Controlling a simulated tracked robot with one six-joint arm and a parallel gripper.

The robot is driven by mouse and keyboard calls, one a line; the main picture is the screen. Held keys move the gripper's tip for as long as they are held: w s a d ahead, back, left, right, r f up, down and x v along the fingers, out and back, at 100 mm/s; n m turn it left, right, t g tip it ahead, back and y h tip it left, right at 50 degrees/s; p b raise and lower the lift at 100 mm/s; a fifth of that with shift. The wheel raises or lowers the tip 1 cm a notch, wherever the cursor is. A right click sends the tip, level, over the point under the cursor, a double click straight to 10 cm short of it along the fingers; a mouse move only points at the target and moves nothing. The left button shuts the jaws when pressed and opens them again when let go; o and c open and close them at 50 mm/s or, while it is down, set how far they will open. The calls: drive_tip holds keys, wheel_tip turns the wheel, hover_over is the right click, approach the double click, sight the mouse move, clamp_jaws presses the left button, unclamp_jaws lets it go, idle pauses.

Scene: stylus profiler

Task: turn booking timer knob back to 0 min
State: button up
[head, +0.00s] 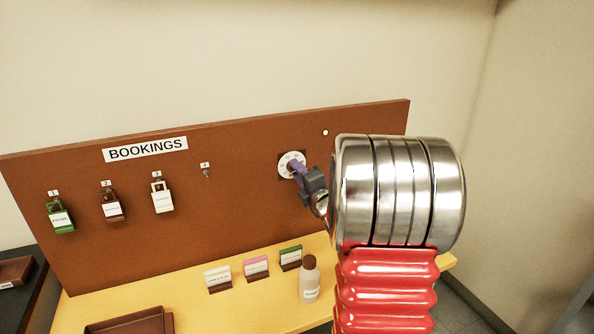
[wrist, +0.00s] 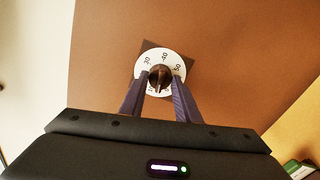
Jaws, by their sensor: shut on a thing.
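The booking timer is a white round dial (head: 287,163) on the brown board, right of the BOOKINGS sign. In the wrist view the dial (wrist: 174,62) shows 30, 40 and 50 along its upper part. Its dark brown knob (wrist: 160,76) sits in the middle, between the purple fingers of my gripper (wrist: 159,88). My gripper is shut on the knob, one finger on each side. In the head view my gripper (head: 299,171) reaches the dial from the right and hides the knob. The lower dial marks are covered, and I cannot tell the knob's setting.
The brown board (head: 240,210) carries several numbered hooks; tagged padlocks hang on the first three. A small light (head: 325,132) is above right of the dial. Card holders (head: 256,267) and a brown-capped bottle (head: 309,280) stand below on the yellow table. A brown tray (head: 130,322) is front left.

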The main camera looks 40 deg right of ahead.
drive_tip(key=n, duration=0.7)
drive_tip(key=o, duration=1.1)
drive_tip(key=shift+o, duration=0.2)
drive_tip(key=v, duration=0.8)
drive_tip(key=shift+s+a, duration=0.1)
